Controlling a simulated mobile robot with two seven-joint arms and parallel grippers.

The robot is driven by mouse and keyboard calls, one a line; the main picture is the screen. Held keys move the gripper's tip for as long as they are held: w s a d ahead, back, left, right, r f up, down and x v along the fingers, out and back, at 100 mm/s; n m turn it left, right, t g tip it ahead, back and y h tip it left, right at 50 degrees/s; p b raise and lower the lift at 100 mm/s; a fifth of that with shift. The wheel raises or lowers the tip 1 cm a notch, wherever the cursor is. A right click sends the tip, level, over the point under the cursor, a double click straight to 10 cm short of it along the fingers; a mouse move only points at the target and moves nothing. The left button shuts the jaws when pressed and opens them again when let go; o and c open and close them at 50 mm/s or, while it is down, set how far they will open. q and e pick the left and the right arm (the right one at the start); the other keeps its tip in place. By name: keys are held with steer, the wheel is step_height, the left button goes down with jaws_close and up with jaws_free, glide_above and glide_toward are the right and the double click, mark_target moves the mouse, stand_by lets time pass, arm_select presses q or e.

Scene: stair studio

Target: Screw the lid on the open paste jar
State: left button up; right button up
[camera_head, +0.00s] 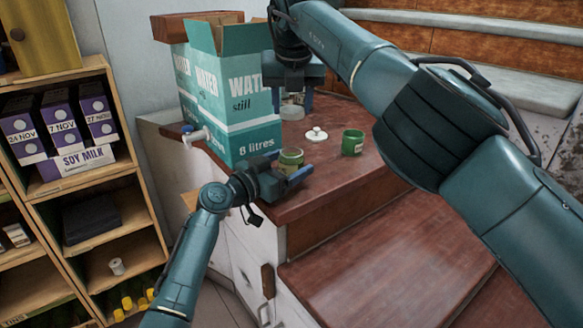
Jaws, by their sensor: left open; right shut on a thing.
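A green jar (291,159) with an olive-brown top stands on the red-brown counter at my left gripper (289,174). The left gripper is open, its blue fingers close to this jar; I cannot tell whether they touch it. A second green jar (352,144) stands farther right, its top dark green; I cannot tell if it is open. A white lid with a knob (316,135) lies between and behind the jars. My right gripper (292,98) points down at the back of the counter, shut on a small pale thing, mostly hidden by the fingers. A whitish round thing (291,112) shows just below it.
The counter (335,180) is clear in front of the right jar. Wooden shelves (100,210) stand at left; stairs rise behind at right.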

arm_select(q)
steer(key=shift+c, duration=0.3)
steer(key=c, duration=1.4)
arm_select(e)
steer(key=shift+f, duration=2.45)
steer(key=shift+f, duration=0.9)
steer(key=shift+f, duration=0.55)
arm_select(q)
jaws_close()
arm_select(e)
steer(key=shift+a+m+h, duration=0.2)
steer(key=shift+m+h, duration=0.4)
steer(key=shift+m, duration=1)
